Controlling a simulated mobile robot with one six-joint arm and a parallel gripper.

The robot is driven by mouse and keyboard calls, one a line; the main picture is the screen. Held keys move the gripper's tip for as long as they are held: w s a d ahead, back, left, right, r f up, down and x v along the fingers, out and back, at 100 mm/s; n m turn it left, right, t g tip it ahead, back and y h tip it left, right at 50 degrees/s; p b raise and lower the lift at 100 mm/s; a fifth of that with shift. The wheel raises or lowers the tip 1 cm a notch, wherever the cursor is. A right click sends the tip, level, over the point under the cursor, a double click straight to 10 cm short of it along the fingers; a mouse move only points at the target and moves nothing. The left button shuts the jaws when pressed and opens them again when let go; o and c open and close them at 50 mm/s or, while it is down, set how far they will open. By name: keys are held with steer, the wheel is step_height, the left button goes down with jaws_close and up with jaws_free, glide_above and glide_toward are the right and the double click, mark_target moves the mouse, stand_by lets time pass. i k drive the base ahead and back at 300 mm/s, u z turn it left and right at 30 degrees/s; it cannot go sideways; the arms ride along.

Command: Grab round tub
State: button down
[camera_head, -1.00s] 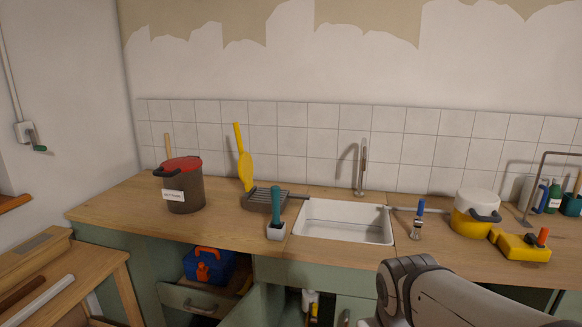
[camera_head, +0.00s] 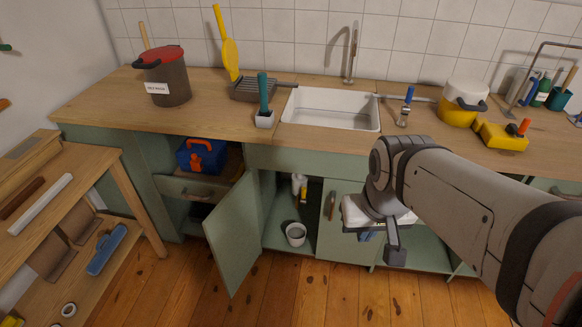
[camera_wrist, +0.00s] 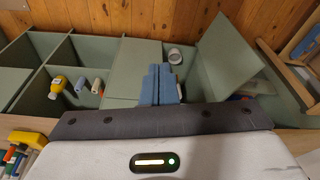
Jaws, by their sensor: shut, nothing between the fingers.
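A small round white tub (camera_head: 295,234) stands upright in the low cabinet beneath the sink, just behind the open green door. It also shows in the wrist view (camera_wrist: 175,56), just beyond and to the right of my fingertips. My gripper (camera_wrist: 158,70) has its two blue fingers together, with nothing between them. In the head view my gripper (camera_head: 368,237) hangs in front of the cabinets, to the right of the tub and apart from it. The tub's inside is too small to make out.
The open cabinet door (camera_head: 233,233) stands left of the tub. Bottles (camera_head: 299,187) stand behind it. On the counter are a dark bin with a red lid (camera_head: 167,80), a sink (camera_head: 330,108) and a yellow pot (camera_head: 461,104). The wooden floor in front (camera_head: 180,290) is clear.

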mark_target(296, 233)
steer(key=u, duration=2.15)
steer(key=i, duration=0.9)
steer(key=z, duration=2.15)
